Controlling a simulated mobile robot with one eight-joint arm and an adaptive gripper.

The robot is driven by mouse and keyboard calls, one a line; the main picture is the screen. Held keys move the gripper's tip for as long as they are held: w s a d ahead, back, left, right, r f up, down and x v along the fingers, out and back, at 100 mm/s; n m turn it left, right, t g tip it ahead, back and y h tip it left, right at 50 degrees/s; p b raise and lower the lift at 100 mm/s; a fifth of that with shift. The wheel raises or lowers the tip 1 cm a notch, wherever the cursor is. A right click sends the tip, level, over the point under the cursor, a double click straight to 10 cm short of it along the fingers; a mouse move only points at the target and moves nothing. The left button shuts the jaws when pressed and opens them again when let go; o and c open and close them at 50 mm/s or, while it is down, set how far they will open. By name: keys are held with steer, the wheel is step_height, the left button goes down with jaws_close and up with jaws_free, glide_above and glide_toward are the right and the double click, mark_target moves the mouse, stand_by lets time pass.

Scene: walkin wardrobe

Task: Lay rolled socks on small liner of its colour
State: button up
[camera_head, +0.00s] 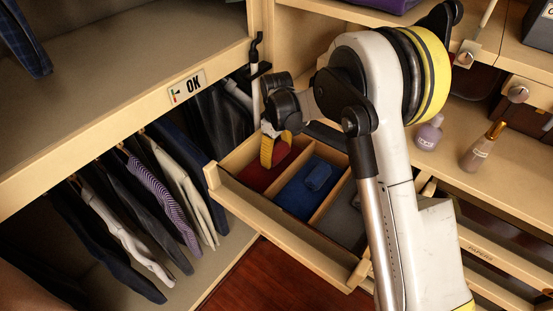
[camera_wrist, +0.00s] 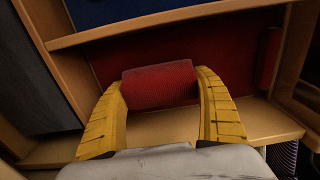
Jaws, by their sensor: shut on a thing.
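A red rolled pair of socks (camera_wrist: 158,84) is held between the yellow fingers of my gripper (camera_wrist: 162,100). The gripper also shows in the head view (camera_head: 271,150), at the red compartment of an open drawer, where it hides the held socks. The red liner (camera_wrist: 215,48) lies beyond the socks in the wrist view and also shows in the head view (camera_head: 288,163). Whether the socks touch it I cannot tell. A blue rolled pair (camera_head: 318,175) lies on the blue liner (camera_head: 296,201) in the middle compartment. Another red roll (camera_wrist: 270,57) sits at the right in the wrist view.
The drawer's wooden front wall (camera_head: 280,232) and dividers (camera_head: 327,190) bound the compartments. A grey-lined compartment (camera_head: 340,222) is at the right, partly behind my arm. Hanging trousers (camera_head: 160,195) are left of the drawer. Two bottles (camera_head: 428,132) stand on the right counter.

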mark_target(277, 147)
steer(key=shift+f, duration=0.45)
steer(key=shift+f, duration=0.2)
steer(key=o, duration=1.3)
steer(key=shift+r, duration=0.1)
step_height(277, 147, up, 12)
steer(key=p, duration=0.4)
steer(key=shift+r+p, duration=0.2)
steer(key=shift+p, duration=0.15)
